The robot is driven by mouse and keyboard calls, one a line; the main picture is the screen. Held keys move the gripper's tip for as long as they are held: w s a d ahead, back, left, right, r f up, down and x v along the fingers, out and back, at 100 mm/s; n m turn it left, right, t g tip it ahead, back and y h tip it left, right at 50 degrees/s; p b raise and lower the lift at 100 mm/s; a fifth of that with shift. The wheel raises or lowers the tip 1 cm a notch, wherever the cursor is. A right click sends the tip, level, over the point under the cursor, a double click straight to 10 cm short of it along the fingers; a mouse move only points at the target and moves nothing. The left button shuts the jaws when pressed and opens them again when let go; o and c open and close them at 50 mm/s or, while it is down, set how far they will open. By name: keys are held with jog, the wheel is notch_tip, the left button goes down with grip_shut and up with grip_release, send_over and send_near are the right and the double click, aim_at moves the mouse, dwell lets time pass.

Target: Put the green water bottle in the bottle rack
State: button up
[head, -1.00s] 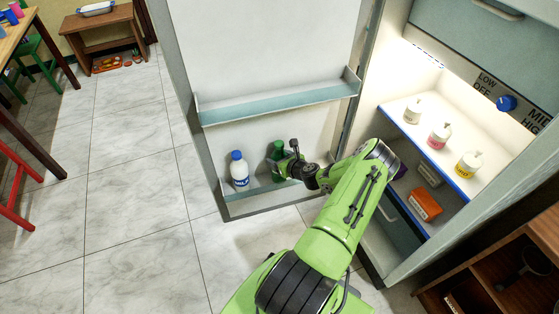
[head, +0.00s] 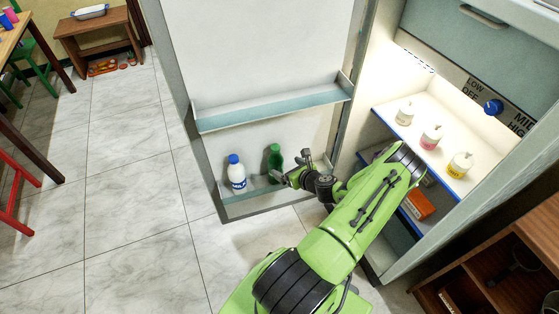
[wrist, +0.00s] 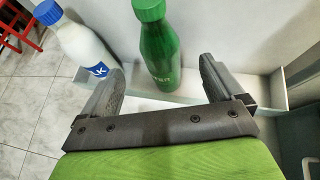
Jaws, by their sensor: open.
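The green water bottle (head: 274,158) stands upright on the lower rack (head: 250,207) of the open fridge door. The wrist view shows the green bottle (wrist: 156,45) beyond and between my fingers, with clear space on both sides. My gripper (head: 291,168) is open and empty, just in front and to the right of the bottle. It also shows in the wrist view (wrist: 160,88). A white milk bottle with a blue cap (head: 236,172) stands to the left on the same rack, and the wrist view shows the milk bottle (wrist: 82,52) outside my left finger.
An empty upper door shelf (head: 270,107) is above the bottles. The fridge interior (head: 425,140) at right holds several small bottles and an orange box (head: 417,203). A wooden cabinet (head: 500,265) is at lower right.

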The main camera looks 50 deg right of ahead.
jog(key=w+a+r+n+g+y, duration=0.3)
jog(key=w+a+r+n, duration=0.1)
jog(key=a+r+n, duration=0.7)
jog(key=w+a+r+n+g+y, duration=0.3)
jog(key=a+r+n, duration=0.6)
jog(key=n, duration=0.3)
jog(key=s+a+r+n+g+h, duration=0.15)
jog(key=s+a+r+n, duration=0.35)
jog(key=a+r+n, duration=0.55)
jog(key=s+a+r+n, duration=0.2)
jog(key=s+a+n, duration=0.1)
jog(key=s, duration=0.3)
jog(key=s+a+r+n+t, duration=0.1)
jog(key=s+a+r+n, duration=0.2)
jog(key=s+a, duration=0.1)
jog(key=shift+s+r, duration=0.35)
jog(key=shift+s, duration=0.55)
jog(key=shift+r+t+h, duration=0.1)
jog(key=shift+t+h, duration=0.15)
